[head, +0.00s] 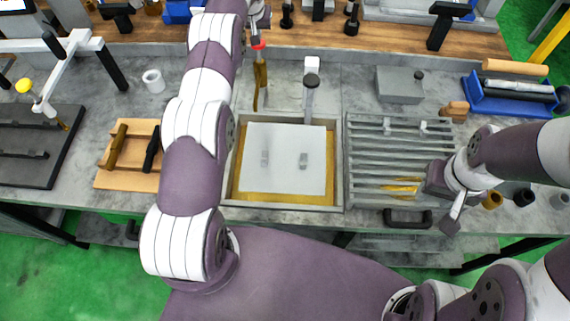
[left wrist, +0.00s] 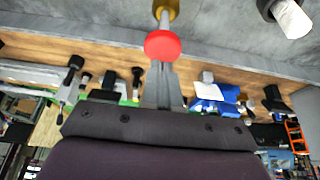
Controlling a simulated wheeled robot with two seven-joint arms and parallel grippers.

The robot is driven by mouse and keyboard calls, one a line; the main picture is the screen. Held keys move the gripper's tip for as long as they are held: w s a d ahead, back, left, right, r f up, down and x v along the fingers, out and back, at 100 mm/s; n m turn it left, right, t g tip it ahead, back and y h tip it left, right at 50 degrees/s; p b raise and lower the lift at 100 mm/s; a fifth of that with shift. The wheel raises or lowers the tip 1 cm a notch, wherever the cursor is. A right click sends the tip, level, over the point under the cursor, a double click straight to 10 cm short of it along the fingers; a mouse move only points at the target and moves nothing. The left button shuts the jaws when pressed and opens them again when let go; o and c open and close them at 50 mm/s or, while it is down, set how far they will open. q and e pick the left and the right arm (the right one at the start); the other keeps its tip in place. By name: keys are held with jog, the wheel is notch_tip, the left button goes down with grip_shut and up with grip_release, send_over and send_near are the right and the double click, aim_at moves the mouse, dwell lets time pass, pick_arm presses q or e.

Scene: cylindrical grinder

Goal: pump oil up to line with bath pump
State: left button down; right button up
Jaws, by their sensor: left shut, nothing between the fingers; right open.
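The bath pump has a red knob (head: 258,45) on top of a brass-coloured body (head: 261,75) at the bath's back left corner. The knob also shows in the left wrist view (left wrist: 165,44). My left gripper (head: 263,18) is shut and empty, with its fingertips (left wrist: 163,68) close to the red knob; I cannot tell whether they touch it. The bath (head: 339,160) is a grey-rimmed tray with yellow oil (head: 285,198) around a pale plate (head: 284,150). No level line can be made out. My right gripper (head: 408,184) is open over the slatted rack.
The slatted grey rack (head: 385,150) adjoins the bath on the right. A grey post with a dark knob (head: 311,95) stands behind the bath. A wooden board with tools (head: 110,178) lies left, a blue tray (head: 500,105) back right. My left arm crosses the bath's left side.

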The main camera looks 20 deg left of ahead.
pick_arm(q)
notch_tip(320, 180, up, 5)
jog(key=p, duration=0.3)
dwell(0.4)
